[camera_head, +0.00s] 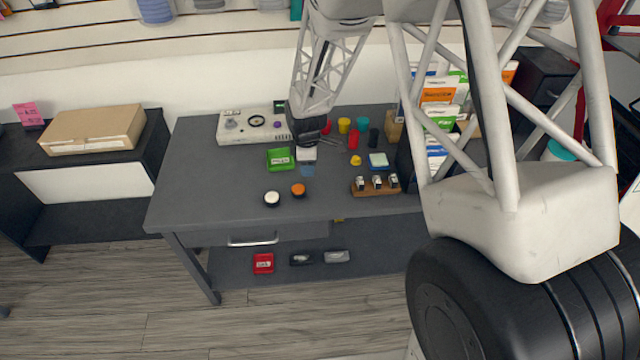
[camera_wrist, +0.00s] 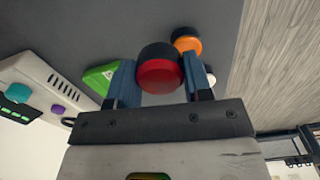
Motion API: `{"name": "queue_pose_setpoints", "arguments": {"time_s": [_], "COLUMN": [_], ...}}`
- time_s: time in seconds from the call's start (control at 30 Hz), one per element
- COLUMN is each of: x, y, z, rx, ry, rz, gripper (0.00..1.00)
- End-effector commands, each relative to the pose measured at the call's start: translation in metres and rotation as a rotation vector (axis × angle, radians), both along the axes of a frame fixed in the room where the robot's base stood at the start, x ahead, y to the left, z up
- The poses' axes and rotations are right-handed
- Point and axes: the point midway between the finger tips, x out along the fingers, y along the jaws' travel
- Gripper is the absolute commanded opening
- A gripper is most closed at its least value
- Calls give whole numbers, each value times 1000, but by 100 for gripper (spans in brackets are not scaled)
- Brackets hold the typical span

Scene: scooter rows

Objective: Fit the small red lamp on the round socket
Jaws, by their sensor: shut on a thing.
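A white panel box (camera_head: 228,133) stands at the table's back left. It has a dark round ring (camera_head: 256,121) on its top, which may be the round socket; I cannot tell for sure. The wrist view shows the box's side (camera_wrist: 40,85) at left.
A white disc (camera_head: 271,198) and an orange disc (camera_head: 298,189) lie in front. A wooden rack (camera_head: 376,191), a yellow piece (camera_head: 355,160) and several coloured cups stand right. The table's left front is clear.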

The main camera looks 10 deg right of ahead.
Motion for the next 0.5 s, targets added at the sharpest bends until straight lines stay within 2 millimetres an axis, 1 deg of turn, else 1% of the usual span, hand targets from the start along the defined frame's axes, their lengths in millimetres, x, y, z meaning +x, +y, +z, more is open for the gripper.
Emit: {"name": "queue_pose_setpoints", "arguments": {"time_s": [0.03,0.1,0.5], "x": [13,31,124], "y": [6,14,60], "z": [1,4,16], "rx": [0,0,0], "ry": [0,-1,-1], "rz": [0,-3,-17], "gripper": [22,22,22]}}
